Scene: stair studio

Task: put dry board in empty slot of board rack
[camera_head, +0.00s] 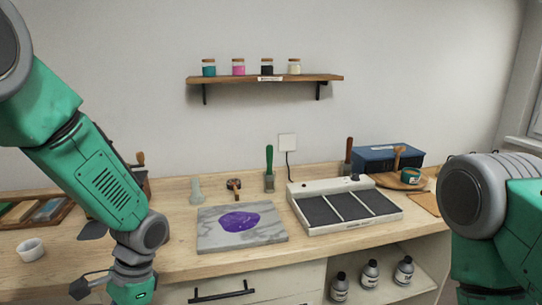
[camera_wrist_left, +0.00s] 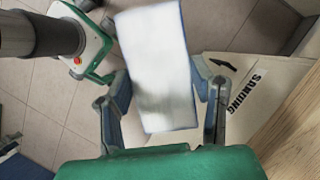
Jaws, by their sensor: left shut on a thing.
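A white rectangular board (camera_wrist_left: 158,70) with thin blue edges is between the fingers of my left gripper (camera_wrist_left: 160,98) in the left wrist view. The gripper is shut on it and holds it over the tiled floor, beside the bench. In the head view my left arm reaches down at the lower left, and the board does not show there. I cannot make out a board rack with an empty slot. My right arm shows at the right edge, but its gripper is out of view.
Bottles (camera_head: 370,273) stand below. A pale bin (camera_wrist_left: 262,118) is marked SANDING.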

